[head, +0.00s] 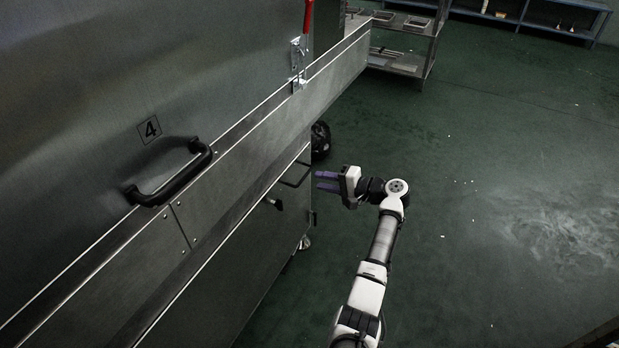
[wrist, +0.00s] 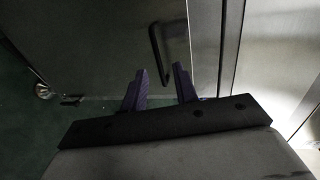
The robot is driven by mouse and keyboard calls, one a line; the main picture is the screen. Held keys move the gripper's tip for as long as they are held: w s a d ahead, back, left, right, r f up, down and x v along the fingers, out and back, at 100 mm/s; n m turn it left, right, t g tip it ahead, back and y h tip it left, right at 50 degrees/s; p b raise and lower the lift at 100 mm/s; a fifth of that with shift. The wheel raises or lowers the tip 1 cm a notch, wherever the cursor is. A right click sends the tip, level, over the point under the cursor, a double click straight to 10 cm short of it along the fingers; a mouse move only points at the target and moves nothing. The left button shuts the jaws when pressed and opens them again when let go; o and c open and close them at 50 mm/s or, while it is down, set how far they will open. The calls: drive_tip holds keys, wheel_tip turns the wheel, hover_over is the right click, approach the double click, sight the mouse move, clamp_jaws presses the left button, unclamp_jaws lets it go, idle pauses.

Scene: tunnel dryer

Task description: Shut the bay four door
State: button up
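The panel marked 4 (head: 75,95) fills the upper left of the head view. It is grey metal with a thick black bar handle (head: 170,175) along its lower edge. I cannot tell whether this door is fully closed. A red-handled latch (head: 307,20) is on its right side, its lever upright. In the wrist view, my gripper (wrist: 160,70) points toward a thin dark handle (wrist: 155,52) on a metal face, with nothing between the fingers.
The lower cabinet (head: 235,245) has a thin handle (head: 297,176) and a small dark knob (head: 274,203). A metal beam (head: 335,80) juts out above it. A shelf rack (head: 415,45) stands at the back. Green floor (head: 480,180) to the right is clear.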

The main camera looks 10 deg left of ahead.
drive_tip(key=v, duration=0.6)
drive_tip(key=shift+d, duration=0.35)
drive_tip(key=shift+s+r, duration=0.1)
drive_tip(key=shift+s, duration=0.05)
